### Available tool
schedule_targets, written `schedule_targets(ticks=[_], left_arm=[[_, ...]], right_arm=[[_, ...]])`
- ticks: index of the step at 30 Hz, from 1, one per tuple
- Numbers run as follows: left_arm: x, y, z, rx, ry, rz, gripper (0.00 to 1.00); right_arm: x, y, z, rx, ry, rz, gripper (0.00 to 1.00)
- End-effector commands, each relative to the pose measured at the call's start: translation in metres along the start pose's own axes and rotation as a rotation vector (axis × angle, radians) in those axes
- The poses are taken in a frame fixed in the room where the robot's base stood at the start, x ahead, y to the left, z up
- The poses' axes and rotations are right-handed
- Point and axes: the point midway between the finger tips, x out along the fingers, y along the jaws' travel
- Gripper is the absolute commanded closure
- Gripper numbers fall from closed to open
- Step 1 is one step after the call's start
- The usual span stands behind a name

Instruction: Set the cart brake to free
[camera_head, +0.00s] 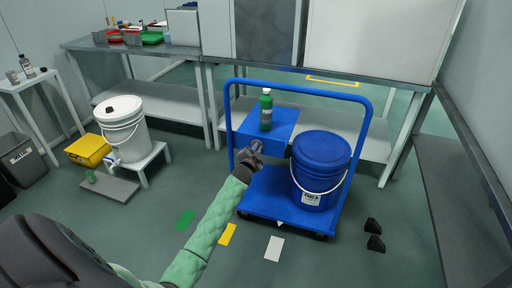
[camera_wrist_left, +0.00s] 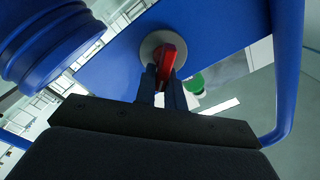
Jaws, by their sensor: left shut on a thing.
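The blue cart (camera_head: 262,205) stands on the floor in the middle of the head view. In the left wrist view a red brake lever (camera_wrist_left: 167,56) sits on a round grey plate (camera_wrist_left: 150,44) on the cart's blue panel (camera_wrist_left: 205,30). My left gripper (camera_head: 255,147) is at the cart's near left side; it also shows in the left wrist view (camera_wrist_left: 163,78), with its fingers shut on the red lever. In the head view my gripper and arm hide the lever. Any brake markings are not readable. My right gripper is not in view.
A blue lidded bucket (camera_head: 320,168) stands on the cart, right of my gripper. A green bottle (camera_head: 266,110) stands on the cart's blue box (camera_head: 284,121). The blue tube handle (camera_head: 300,88) arches over. Black wedges (camera_head: 374,234) lie on the floor at right.

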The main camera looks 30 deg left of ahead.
Motion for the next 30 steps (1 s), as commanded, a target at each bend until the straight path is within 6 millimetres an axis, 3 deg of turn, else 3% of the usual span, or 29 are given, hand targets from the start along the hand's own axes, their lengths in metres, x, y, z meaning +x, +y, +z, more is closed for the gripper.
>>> schedule_targets(ticks=[18,30], left_arm=[[0.0,0.01,0.003,0.55,0.001,0.0,1.0],[0.0,0.013,0.004,0.732,0.001,0.001,1.0]], right_arm=[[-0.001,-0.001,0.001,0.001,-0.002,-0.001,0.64],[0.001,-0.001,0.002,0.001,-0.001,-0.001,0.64]])
